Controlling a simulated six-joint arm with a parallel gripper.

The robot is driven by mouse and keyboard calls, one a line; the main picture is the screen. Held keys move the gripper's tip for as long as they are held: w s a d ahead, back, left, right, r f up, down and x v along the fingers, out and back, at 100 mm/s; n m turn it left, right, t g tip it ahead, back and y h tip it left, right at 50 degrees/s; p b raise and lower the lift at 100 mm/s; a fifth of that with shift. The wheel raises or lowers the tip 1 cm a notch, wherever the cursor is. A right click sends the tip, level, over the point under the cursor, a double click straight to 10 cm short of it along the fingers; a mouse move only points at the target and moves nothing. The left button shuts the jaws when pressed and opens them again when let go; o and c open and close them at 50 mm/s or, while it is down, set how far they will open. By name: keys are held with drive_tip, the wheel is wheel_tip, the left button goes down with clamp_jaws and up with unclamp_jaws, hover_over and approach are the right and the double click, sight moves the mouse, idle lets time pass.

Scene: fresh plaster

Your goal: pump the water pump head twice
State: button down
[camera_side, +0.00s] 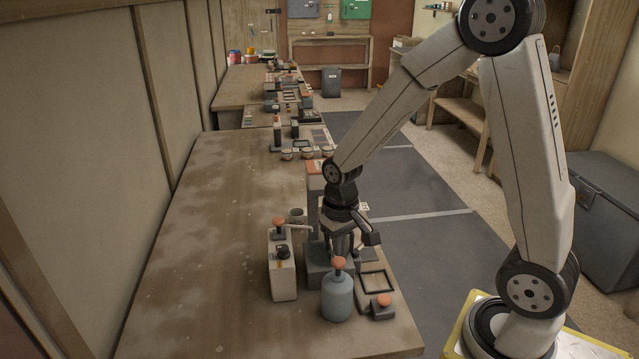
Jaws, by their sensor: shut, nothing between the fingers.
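A blue-grey bottle (338,300) with an orange top (339,263) stands upright near the front of the wooden table. A pale box-shaped container (283,275) stands to its left, with an orange head (278,223), a short pale spout pointing right and a dark knob on its front. I cannot tell for sure which of the two is the water pump. My gripper (341,254) points down behind the bottle's orange top, over a grey block (315,262). It is shut and empty. Its fingertips are partly hidden, and I cannot tell whether they touch anything.
A small dark unit with an orange button (381,303) and a black square frame (376,281) sit right of the bottle. More items line the table's right edge farther back. The table's left side (190,260) is clear.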

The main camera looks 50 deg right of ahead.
sight(339, 261)
drive_tip(key=shift+f, duration=1.65)
drive_tip(key=shift+r, duration=1.75)
drive_tip(key=shift+f, duration=1.75)
drive_tip(key=shift+r, duration=1.75)
drive_tip(key=shift+r, duration=0.1)
drive_tip(key=shift+r, duration=2.9)
